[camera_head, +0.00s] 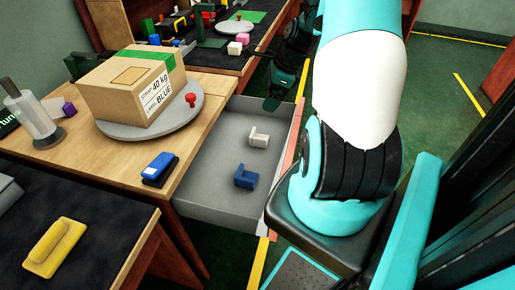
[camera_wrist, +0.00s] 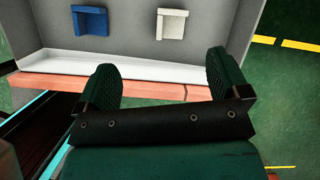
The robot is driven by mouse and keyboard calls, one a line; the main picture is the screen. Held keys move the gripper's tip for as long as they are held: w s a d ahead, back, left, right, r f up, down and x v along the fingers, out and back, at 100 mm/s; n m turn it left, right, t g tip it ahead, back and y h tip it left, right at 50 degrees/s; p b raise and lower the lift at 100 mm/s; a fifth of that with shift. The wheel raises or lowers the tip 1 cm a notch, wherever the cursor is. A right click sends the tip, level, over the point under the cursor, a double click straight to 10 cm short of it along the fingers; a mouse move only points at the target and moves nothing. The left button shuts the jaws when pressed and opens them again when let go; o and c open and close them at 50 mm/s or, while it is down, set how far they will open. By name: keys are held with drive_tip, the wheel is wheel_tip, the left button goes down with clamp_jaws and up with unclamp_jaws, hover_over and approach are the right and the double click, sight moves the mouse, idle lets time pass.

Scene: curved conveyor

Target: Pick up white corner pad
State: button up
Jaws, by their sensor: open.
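The white corner pad (camera_head: 259,138) lies in an open grey drawer (camera_head: 205,200), toward its right side. A blue corner pad (camera_head: 246,177) lies in the same drawer, nearer to me. In the wrist view the white corner pad (camera_wrist: 171,24) is ahead of my gripper and the blue corner pad (camera_wrist: 90,20) is to its left. My gripper (camera_wrist: 155,80) is open and empty, with its fingers over the drawer's reddish front edge, short of both pads. In the head view the gripper (camera_head: 272,100) shows dark beyond the drawer's far right corner, partly hidden by my arm.
A cardboard box (camera_head: 130,85) stands on a grey turntable (camera_head: 150,125) beside a red knob piece (camera_head: 191,100). A blue block-like tool (camera_head: 160,167) lies at the table edge near the drawer. A yellow tool (camera_head: 54,247) lies on the dark mat. The drawer floor around the pads is clear.

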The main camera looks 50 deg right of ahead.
wheel_tip(320, 180, down, 3)
drive_tip(key=s+d+m, duration=0.2)
drive_tip(key=d+m, duration=0.1)
drive_tip(key=b, duration=0.2)
approach(258, 135)
drive_tip(key=shift+s+a+f, duration=0.1)
drive_tip(key=shift+a+f, duration=0.95)
drive_tip(key=shift+a, duration=0.2)
drive_tip(key=shift+w+b+x, duration=0.15)
drive_tip(key=shift+b+x, duration=0.2)
drive_tip(key=shift+x, duration=1.1)
drive_tip(key=shift+w+b+x, duration=0.1)
drive_tip(key=shift+b+x, duration=0.2)
drive_tip(key=shift+x, duration=1.2)
drive_tip(key=shift+r, duration=0.1)
drive_tip(key=c, duration=1)
drive_tip(key=shift+r, duration=0.1)
